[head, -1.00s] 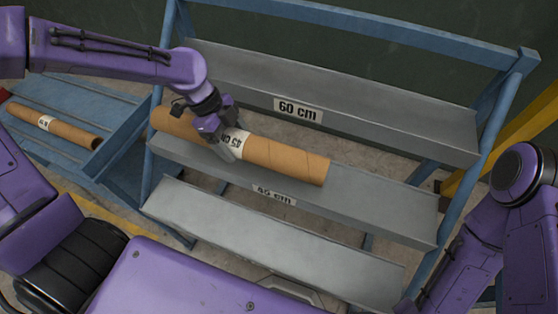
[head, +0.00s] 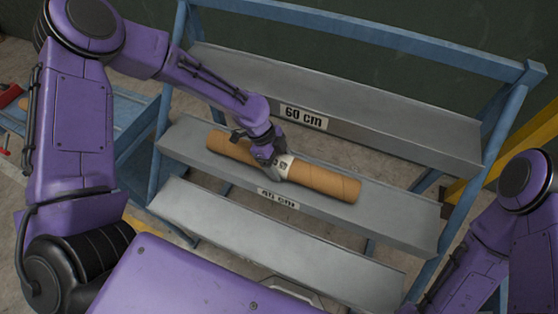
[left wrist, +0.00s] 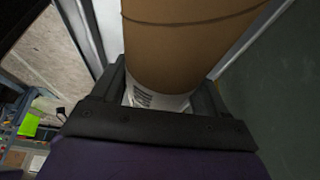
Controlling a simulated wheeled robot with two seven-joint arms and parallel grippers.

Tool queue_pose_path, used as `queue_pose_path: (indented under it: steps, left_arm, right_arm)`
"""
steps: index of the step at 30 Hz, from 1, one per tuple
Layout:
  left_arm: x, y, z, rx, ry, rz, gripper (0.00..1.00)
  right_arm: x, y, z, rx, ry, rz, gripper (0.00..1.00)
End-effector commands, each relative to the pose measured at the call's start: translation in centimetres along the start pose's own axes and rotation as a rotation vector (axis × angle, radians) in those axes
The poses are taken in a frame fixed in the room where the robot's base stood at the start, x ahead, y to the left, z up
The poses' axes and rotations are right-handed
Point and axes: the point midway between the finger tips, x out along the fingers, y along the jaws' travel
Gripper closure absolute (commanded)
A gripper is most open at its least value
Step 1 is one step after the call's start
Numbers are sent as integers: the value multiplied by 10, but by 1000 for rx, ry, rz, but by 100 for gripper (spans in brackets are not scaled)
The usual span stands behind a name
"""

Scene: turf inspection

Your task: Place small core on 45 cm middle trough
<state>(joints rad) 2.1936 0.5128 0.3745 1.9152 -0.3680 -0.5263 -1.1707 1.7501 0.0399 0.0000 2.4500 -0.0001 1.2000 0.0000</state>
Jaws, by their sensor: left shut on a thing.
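The small core is a brown cardboard tube (head: 325,182) with a white label around its middle. My left gripper (head: 272,162) is shut on it at the label. The core lies lengthwise along the middle trough (head: 400,215), whose front label reads 45 cm (head: 278,199) and is partly cut off. The core is in or just over this trough; I cannot tell whether it touches. In the left wrist view the core (left wrist: 190,40) stands between the fingers (left wrist: 160,95), its label partly hidden. My right gripper is out of view.
The upper trough (head: 400,135) carries a 60 cm label (head: 303,117). A lower trough (head: 280,250) is empty. The blue rack frame (head: 470,150) stands around them. A blue cart (head: 135,105) is at the left, partly behind my left arm. A yellow post (head: 535,130) stands right.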

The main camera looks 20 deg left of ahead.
Motion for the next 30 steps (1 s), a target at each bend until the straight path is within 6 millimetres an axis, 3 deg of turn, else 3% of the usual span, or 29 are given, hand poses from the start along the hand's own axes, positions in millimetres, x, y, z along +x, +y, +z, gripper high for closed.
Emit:
queue_pose_path:
  steps: [1,2,3,4,14,24,30]
  left_arm:
    - [1,0,0,0,1,-1,76]
    - [1,0,1,0,0,0,20]
    - [1,0,1,0,0,0,7]
    - [1,0,1,0,0,0,0]
    - [-7,-1,0,0,0,-3,0]
    - [-88,-2,0,0,1,-7,0]
    - [-117,-1,0,-2,1,-2,0]
  right_arm:
    - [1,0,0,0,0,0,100]
    - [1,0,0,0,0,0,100]
    - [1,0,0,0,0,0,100]
    - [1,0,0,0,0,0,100]
    - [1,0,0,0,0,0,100]
    - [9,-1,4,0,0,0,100]
    - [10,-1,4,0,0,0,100]
